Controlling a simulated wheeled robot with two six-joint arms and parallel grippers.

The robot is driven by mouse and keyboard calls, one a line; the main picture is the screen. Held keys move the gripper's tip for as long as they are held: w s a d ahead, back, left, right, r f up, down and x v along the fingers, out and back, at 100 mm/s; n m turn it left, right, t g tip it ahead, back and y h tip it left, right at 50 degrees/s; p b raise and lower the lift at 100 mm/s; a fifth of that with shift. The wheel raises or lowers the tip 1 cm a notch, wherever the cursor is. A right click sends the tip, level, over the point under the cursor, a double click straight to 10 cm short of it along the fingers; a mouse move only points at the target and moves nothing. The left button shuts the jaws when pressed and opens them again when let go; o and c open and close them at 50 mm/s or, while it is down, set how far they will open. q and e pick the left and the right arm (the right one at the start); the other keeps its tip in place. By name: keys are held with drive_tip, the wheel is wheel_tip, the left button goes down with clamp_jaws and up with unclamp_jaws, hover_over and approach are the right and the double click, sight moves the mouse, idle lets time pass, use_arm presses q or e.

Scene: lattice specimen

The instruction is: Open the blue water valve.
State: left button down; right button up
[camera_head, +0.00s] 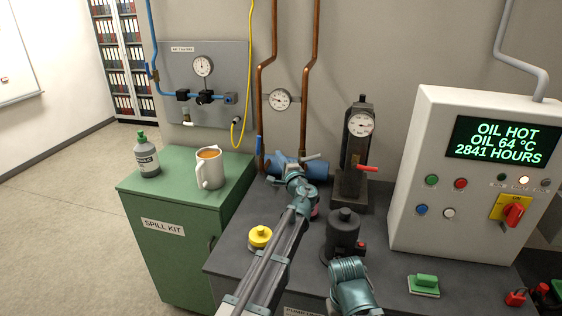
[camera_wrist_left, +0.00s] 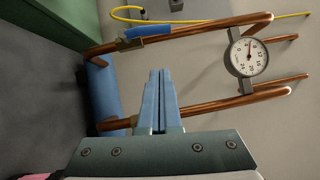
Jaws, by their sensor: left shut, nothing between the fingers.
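A blue lever handle (camera_head: 259,146) sits on the left copper pipe, low on the back wall. It also shows in the left wrist view (camera_wrist_left: 147,31), lying roughly along its pipe. Both copper pipes run down to a blue cylinder (camera_head: 315,167), partly hidden behind my left wrist; its side shows in the left wrist view (camera_wrist_left: 103,88). My left gripper (camera_head: 288,170) is in front of the cylinder, to the right of the blue handle. Its fingers (camera_wrist_left: 158,76) are shut with nothing between them, apart from the handle.
A gauge (camera_head: 280,99) is mounted between the copper pipes. A yellow hose (camera_head: 244,95) hangs left of the handle. On the bench stand a dark unit with a red lever (camera_head: 366,168) and a yellow-capped item (camera_head: 260,236). A mug (camera_head: 209,170) stands on the green cabinet (camera_head: 180,258).

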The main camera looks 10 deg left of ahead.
sight(259, 142)
use_arm(q)
drive_tip(key=w+a, duration=0.5)
drive_tip(key=a, duration=0.1)
drive_tip(key=shift+a+r+p, duration=0.25)
drive_tip(key=shift+r+p, duration=0.1)
drive_tip(key=shift+r, duration=0.05)
drive_tip(key=shift+w, duration=0.1)
drive_tip(key=shift+w+a+r, duration=0.1)
drive_tip(key=shift+a+r, duration=0.25)
drive_tip(key=shift+a, duration=0.45)
